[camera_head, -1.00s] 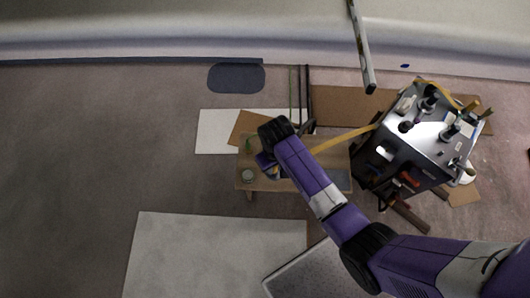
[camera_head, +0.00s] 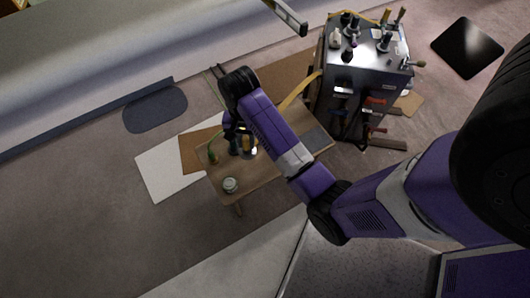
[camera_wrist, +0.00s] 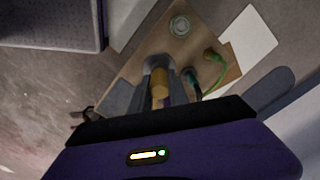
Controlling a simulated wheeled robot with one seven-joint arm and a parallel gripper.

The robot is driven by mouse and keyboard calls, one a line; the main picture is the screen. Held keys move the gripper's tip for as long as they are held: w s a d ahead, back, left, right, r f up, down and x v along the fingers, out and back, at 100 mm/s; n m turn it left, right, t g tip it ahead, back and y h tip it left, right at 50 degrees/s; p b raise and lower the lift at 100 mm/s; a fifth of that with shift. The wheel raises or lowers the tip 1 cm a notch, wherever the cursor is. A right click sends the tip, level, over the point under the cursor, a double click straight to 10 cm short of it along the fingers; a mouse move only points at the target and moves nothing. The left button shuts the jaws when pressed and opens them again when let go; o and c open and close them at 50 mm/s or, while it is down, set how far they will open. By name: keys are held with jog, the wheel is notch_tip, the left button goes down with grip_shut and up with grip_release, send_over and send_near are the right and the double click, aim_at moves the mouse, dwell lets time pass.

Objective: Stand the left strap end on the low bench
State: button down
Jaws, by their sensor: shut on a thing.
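The low bench (camera_head: 262,172) is a small wooden table in the middle of the head view. My gripper (camera_head: 240,145) is over the bench's far left part. In the wrist view its two fingers (camera_wrist: 163,84) are closed on a yellow piece (camera_wrist: 159,88), which looks like the strap end. Its lower tip is hard to see, so I cannot tell whether it touches the bench. A yellow strap (camera_head: 298,91) runs from the bench area up to the metal cabinet.
A round tin (camera_head: 230,185) stands at the bench's near left corner. A green item (camera_head: 212,155) is at its left edge. The metal cabinet (camera_head: 362,75) with tools stands right behind the bench. A white sheet (camera_head: 160,174) and cardboard lie on the floor to the left.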

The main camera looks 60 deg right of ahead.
jog(key=shift+s+d+f+m+b, duration=0.4)
jog(key=shift+s+d+m+b, duration=0.15)
jog(key=shift+d+m, duration=0.25)
jog(key=shift+s+d+f, duration=0.1)
jog(key=shift+d+f, duration=0.05)
jog(key=b, duration=0.6)
send_over(256, 172)
notch_tip(256, 172, down, 19)
jog(key=shift+f, duration=0.2)
jog(key=shift+f, duration=0.15)
jog(key=c, duration=1.3)
grip_release()
jog(key=shift+o, duration=0.2)
